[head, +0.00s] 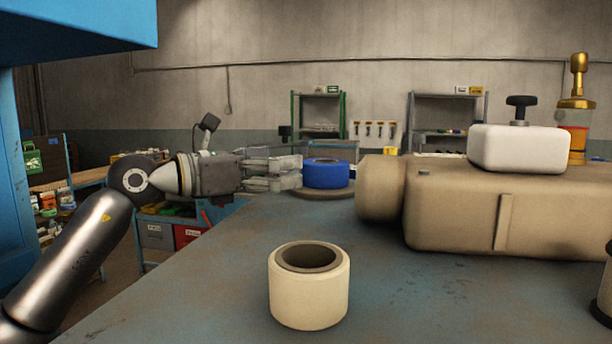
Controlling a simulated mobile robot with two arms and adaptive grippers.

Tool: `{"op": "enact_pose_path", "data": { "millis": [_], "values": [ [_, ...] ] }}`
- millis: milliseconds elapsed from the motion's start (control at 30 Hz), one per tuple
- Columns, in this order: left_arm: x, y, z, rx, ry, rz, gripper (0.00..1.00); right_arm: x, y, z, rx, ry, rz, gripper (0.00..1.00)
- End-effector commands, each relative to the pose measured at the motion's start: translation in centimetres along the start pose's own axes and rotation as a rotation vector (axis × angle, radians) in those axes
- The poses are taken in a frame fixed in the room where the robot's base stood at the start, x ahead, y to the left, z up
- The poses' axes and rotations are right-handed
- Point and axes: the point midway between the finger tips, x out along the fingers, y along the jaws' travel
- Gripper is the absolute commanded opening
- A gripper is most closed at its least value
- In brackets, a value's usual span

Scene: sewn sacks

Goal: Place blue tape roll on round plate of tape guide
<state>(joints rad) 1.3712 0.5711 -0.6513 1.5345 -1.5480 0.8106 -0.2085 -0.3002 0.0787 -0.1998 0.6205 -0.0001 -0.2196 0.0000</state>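The blue tape roll (327,174) lies flat on the brown round plate (323,194) of the tape guide, at the far edge of the table beside the beige machine body (470,215). My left gripper (300,172) is just left of the roll, its fingers pointing right toward it. The two fingers look apart, with a gap between them and nothing seen held. Whether a fingertip touches the roll, I cannot tell. My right gripper is not in view.
A cream tape roll (309,294) stands on the blue-grey table (200,300) at the front middle. A white block with a black knob (518,145) sits on the machine. A dark object (604,290) is cut off at the right edge. The table's left part is clear.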

Motion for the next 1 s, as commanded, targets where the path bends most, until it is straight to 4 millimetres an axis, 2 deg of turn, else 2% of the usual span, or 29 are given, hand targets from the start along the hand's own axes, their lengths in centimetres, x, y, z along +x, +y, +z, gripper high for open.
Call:
{"op": "enact_pose_path", "data": {
  "millis": [33,100,233,667,767,1000],
  "values": [
    [-1.0,0.0,-0.4,0.003,0.0,0.002,1.0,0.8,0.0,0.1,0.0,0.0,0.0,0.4],
    [-2.1,0.0,-0.3,0.003,0.0,0.001,1.0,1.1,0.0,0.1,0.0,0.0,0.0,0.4],
    [-3.5,0.0,-0.1,0.002,0.0,0.001,1.0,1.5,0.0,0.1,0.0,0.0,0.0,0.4],
    [-4.1,-0.1,0.1,0.001,0.0,-0.001,1.0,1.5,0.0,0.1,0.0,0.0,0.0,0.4],
    [-4.1,-0.1,0.9,0.002,0.0,-0.001,1.0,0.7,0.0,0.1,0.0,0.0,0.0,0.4],
    [-4.1,-0.1,5.3,0.001,0.0,-0.001,1.0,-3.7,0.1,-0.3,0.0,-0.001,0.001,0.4]
  ]
}}
